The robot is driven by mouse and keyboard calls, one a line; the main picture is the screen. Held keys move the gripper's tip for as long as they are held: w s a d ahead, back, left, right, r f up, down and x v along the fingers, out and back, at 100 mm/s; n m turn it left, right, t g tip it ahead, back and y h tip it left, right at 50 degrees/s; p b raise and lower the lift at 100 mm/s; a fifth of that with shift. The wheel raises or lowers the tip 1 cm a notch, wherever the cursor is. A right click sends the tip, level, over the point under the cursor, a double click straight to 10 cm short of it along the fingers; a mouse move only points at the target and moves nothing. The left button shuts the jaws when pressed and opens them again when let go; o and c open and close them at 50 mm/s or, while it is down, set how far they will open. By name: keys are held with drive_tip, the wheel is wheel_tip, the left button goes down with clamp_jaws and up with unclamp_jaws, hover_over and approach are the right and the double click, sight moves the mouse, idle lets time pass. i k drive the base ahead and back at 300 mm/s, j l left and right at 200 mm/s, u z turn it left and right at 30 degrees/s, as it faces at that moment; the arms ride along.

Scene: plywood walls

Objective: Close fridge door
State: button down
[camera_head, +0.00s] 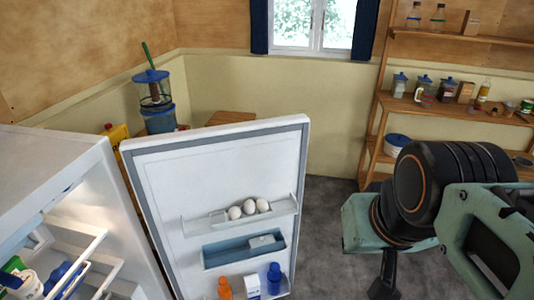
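The white fridge (55,165) stands at the left, with its lit inside and shelves showing. Its door (228,170) stands wide open, its inner face turned toward me. The door shelves hold several eggs (249,208), an orange bottle (224,288) and a blue-capped bottle (274,278). My arm is at the right, apart from the door. A dark part at its lower end (383,285) shows near the bottom edge, but the fingertips cannot be made out, so I cannot tell whether my gripper is open. The door's lower part is cut off by the frame.
A wooden shelf unit (455,38) with jars and bottles stands at the back right. Behind the door are a blue-lidded container (155,88) and a wooden surface (231,117). Grey floor (325,215) is clear between door and arm.

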sight(176, 179)
drive_tip(key=i+l+z, duration=0.5)
drive_tip(key=l, duration=0.2)
drive_tip(key=i+l+z, duration=0.45)
drive_tip(key=i, duration=0.25)
drive_tip(key=i+u, duration=0.35)
drive_tip(key=i+l+u, duration=0.4)
drive_tip(key=i, duration=0.15)
drive_tip(key=i+u, duration=0.2)
drive_tip(key=u, duration=0.15)
drive_tip(key=i+u, duration=0.45)
drive_tip(key=u, duration=0.25)
drive_tip(key=i+u, duration=0.15)
drive_tip(key=u, duration=0.2)
drive_tip(key=i+l+u, duration=0.15)
drive_tip(key=u, duration=0.25)
drive_tip(key=i+l+u, duration=0.1)
drive_tip(key=u, duration=0.25)
drive_tip(key=i+l+u, duration=0.15)
drive_tip(key=u, duration=0.35)
drive_tip(key=i+l+u, duration=0.15)
drive_tip(key=u, duration=0.35)
drive_tip(key=i+l+u, duration=0.1)
drive_tip(key=l+u, duration=0.2)
drive_tip(key=u, duration=0.2)
drive_tip(key=l+u, duration=0.3)
drive_tip(key=u, duration=0.15)
drive_tip(key=i+l+u, duration=0.1)
drive_tip(key=l+u, duration=0.5)
drive_tip(key=i+l, duration=0.05)
drive_tip(key=l, duration=0.05)
